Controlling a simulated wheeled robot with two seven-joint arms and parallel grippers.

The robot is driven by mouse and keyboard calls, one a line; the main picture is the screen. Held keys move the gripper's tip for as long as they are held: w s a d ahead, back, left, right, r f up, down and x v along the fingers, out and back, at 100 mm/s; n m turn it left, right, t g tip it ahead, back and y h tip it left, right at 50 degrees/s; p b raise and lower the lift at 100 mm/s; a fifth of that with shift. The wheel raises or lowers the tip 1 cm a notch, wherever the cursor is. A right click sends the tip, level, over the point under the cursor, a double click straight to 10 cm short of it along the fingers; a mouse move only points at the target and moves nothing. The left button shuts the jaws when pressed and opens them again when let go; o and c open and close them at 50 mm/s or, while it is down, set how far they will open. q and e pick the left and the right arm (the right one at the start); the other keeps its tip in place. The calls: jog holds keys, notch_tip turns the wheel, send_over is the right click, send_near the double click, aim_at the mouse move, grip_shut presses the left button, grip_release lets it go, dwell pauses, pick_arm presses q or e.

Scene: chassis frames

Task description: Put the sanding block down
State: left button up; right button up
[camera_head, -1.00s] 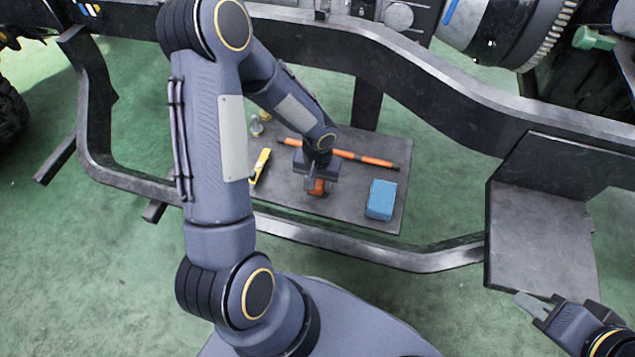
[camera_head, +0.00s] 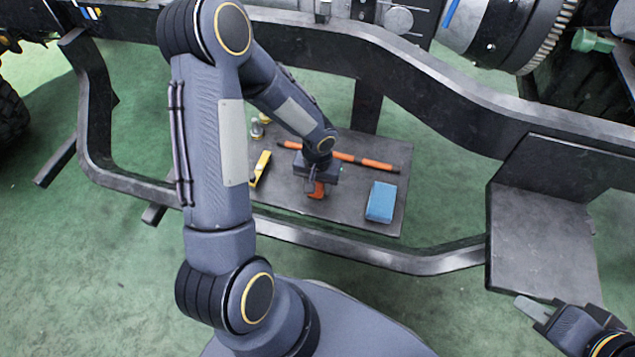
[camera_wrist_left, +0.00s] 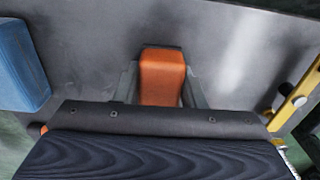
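An orange block (camera_wrist_left: 162,78), which I take to be the sanding block, sits between the two fingers of my left gripper (camera_wrist_left: 163,95). The fingers appear to touch its sides. In the head view my left gripper (camera_head: 317,182) is over the dark grey board (camera_head: 345,214), with the orange block (camera_head: 317,190) low beneath it. I cannot tell whether the block touches the board. My right gripper (camera_head: 540,304) is at the lower right, away from the board; whether it is open or shut is unclear.
A blue block (camera_head: 381,201) lies on the board right of my left gripper. An orange-and-black bar (camera_head: 372,161) lies behind it. A yellow tool (camera_head: 261,168) and small metal parts (camera_head: 258,127) are at the left. A black frame rail (camera_head: 420,262) passes in front.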

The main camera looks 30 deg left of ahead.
pick_arm(q)
jog(key=shift+o, duration=0.4)
notch_tip(320, 180, up, 12)
jog(key=p, duration=0.4)
jog(key=s+r+t+h, duration=0.1)
jog(key=s+r, duration=0.2)
jog(key=r, duration=0.3)
jog(key=s+r+t, duration=0.1)
jog(key=s+r, duration=0.3)
jog(key=r, duration=0.2)
jog(key=s+d+r+m+t+h, duration=0.1)
jog(key=s+d+r+t+h, duration=0.1)
jog(key=s, duration=0.8)
notch_tip(320, 180, up, 4)
jog(key=shift+d+f+t+h, duration=0.15)
jog(key=shift+d+t+h, duration=0.25)
jog(key=shift+d+t, duration=0.55)
jog(key=shift+d+p, duration=0.1)
jog(key=shift+p, duration=0.2)
notch_tip(320, 180, up, 26)
jog(key=p, duration=2.6)
jog(key=shift+r, duration=0.2)
